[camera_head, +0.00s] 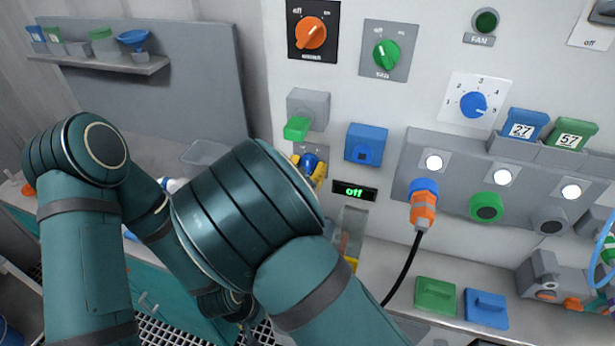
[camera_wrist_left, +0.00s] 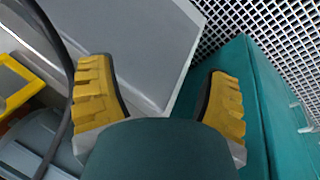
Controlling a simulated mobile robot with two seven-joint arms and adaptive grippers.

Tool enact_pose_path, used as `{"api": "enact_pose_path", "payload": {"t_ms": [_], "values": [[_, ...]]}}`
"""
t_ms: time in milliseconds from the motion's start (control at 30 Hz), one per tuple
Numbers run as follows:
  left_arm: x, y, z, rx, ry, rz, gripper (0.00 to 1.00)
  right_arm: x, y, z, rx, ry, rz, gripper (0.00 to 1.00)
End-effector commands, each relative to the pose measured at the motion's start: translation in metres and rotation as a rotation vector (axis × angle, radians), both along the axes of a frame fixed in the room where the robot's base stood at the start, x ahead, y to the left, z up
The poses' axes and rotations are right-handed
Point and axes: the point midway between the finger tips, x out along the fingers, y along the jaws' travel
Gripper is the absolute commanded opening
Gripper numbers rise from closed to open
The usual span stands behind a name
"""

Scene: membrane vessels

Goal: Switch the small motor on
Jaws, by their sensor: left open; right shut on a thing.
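My right gripper (camera_head: 309,167) shows as yellow fingertips behind my dark teal wrist in the head view. It is shut on a blue part (camera_head: 310,162) low on the wall panel, below a green lever (camera_head: 297,128). A small display (camera_head: 354,192) to its right reads "off". I cannot tell which part is the small motor. My left gripper (camera_wrist_left: 160,100) is open and empty in the left wrist view, above a grey surface.
A blue dial (camera_head: 473,104) marked with numbers is at right. An orange plug (camera_head: 423,210) with a black cable sits in a blue socket. Green (camera_head: 436,296) and blue (camera_head: 487,308) blocks lie on the ledge. Metal grating (camera_wrist_left: 265,35) shows beyond my left gripper.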

Motion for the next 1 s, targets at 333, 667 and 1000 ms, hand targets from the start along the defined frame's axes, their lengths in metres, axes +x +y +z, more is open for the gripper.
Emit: {"api": "enact_pose_path", "payload": {"t_ms": [333,667,1000], "values": [[-0.013,-0.002,-0.043,-0.007,0.028,-0.022,0.78,0.002,-0.002,-0.001,0.267,-0.093,-0.003,0.06],[-0.008,-0.002,-0.062,-0.005,0.018,-0.02,0.78,0.002,-0.002,0.001,0.404,-0.138,-0.002,0.06],[-0.007,-0.002,-0.065,-0.004,0.015,-0.019,0.78,0.002,-0.002,0.003,0.434,-0.148,-0.002,0.06]]}}
